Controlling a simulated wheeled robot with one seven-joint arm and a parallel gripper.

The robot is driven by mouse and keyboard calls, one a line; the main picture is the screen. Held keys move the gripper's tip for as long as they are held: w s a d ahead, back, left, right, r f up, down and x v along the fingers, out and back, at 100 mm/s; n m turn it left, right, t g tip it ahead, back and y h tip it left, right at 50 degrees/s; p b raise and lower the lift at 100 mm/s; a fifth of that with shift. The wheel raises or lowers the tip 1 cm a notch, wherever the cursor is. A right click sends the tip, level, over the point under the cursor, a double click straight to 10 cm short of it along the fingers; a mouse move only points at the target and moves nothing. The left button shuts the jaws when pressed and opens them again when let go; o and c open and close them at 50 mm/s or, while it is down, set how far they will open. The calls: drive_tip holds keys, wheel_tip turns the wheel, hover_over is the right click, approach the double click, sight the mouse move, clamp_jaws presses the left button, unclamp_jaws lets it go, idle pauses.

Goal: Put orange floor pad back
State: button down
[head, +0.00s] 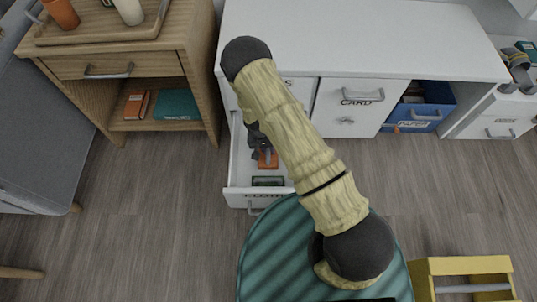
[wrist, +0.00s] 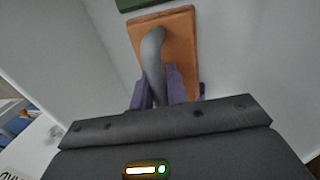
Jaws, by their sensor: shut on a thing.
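The orange floor pad (head: 268,161) is a flat orange board with a curved grey handle. It is inside the open white drawer (head: 240,165) in the head view, and whether it rests on the drawer floor is hard to tell. In the wrist view the pad (wrist: 183,50) lies just beyond my fingertips. My gripper (wrist: 158,92) is shut on the pad's grey handle, with a purple finger on each side of it. In the head view my gripper (head: 261,146) is partly hidden by my arm.
A dark green pad (head: 268,181) lies at the drawer's front. The drawer belongs to the white desk (head: 370,40). A wooden cabinet (head: 205,70) is at left, a yellow carrier (head: 425,280) at lower right.

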wheel_tip(320, 180, down, 4)
drive_tip(key=shift+f+b, duration=0.15)
drive_tip(key=shift+b, duration=0.85)
drive_tip(key=c, duration=1.8)
unclamp_jaws()
drive_tip(key=o, duration=0.4)
drive_tip(key=r+p, duration=0.2)
drive_tip(key=r, duration=0.2)
drive_tip(key=a+r+p, duration=0.1)
drive_tip(key=r+p, duration=0.2)
drive_tip(key=r, duration=0.1)
drive_tip(key=a+r+p, duration=0.1)
drive_tip(key=r+p, duration=0.1)
drive_tip(key=r, duration=0.2)
drive_tip(key=shift+a, duration=0.15)
